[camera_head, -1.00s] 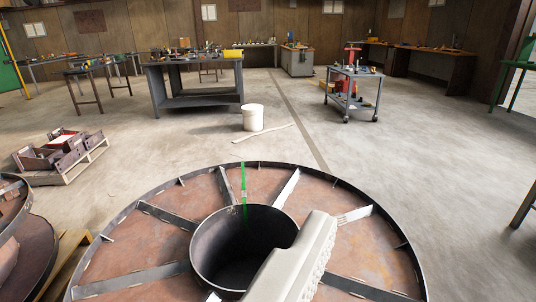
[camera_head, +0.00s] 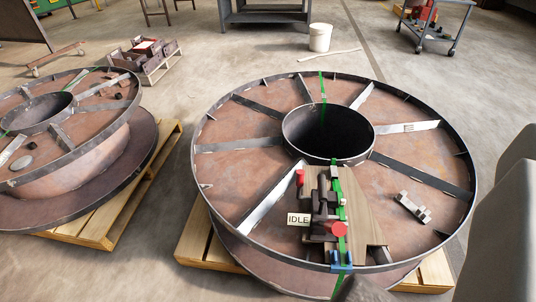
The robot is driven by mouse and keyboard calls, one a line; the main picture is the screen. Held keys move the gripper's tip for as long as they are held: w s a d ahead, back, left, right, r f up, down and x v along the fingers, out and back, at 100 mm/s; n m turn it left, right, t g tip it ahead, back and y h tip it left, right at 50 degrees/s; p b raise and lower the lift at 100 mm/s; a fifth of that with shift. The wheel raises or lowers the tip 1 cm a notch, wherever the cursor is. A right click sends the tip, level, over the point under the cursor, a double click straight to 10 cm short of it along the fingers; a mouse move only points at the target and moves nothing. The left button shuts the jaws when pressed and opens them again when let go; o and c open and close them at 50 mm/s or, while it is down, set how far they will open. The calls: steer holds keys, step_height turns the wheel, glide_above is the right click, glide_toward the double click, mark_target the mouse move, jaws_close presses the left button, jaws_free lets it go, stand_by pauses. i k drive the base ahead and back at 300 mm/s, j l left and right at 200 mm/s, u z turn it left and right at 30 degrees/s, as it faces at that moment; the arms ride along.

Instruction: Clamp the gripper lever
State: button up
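A clamping device (camera_head: 322,205) with dark metal parts lies on a wooden board (camera_head: 362,215) on the near part of the large steel reel (camera_head: 225,175). It has a red upper knob (camera_head: 299,177) and a red lower knob (camera_head: 338,229); which part is the gripper lever I cannot tell for sure. A green strap (camera_head: 341,190) runs along it, down to a blue piece (camera_head: 341,262) at the rim. A label reading "IDLE" (camera_head: 298,219) shows beside it. Large grey parts of mine (camera_head: 505,230) fill the right edge, apart from the device in the picture; no fingertips can be made out.
A small metal block (camera_head: 412,207) lies on the reel, right of the board. A second reel (camera_head: 75,160) stands on a pallet at the left. A white bucket (camera_head: 320,38), a cart (camera_head: 432,30) and a crate (camera_head: 146,58) stand behind. The floor between is clear.

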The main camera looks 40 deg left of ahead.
mark_target(300, 173)
steer(key=k+u, duration=0.1)
steer(key=u, duration=0.35)
steer(key=k+u, duration=0.1)
steer(key=u, duration=0.3)
steer(key=k+j+u, duration=0.1)
steer(key=u, duration=2.25)
steer(key=k+l+u, duration=0.2)
steer(key=k+l, duration=0.35)
steer(key=l, duration=0.25)
steer(key=k+l+u, duration=0.2)
steer(key=k+l, duration=0.4)
steer(key=l, duration=0.15)
steer(key=k+l, duration=0.7)
steer(key=l, duration=0.15)
steer(key=k+l, duration=1)
steer(key=l, duration=0.2)
steer(key=k+l, duration=0.25)
steer(key=l, duration=0.2)
steer(key=k+l, duration=0.25)
steer(key=l, duration=0.15)
steer(key=i, duration=0.25)
steer(key=k+j, duration=0.15)
steer(key=i+j+z, duration=0.2)
steer(key=j, duration=0.3)
steer(key=i, duration=0.05)
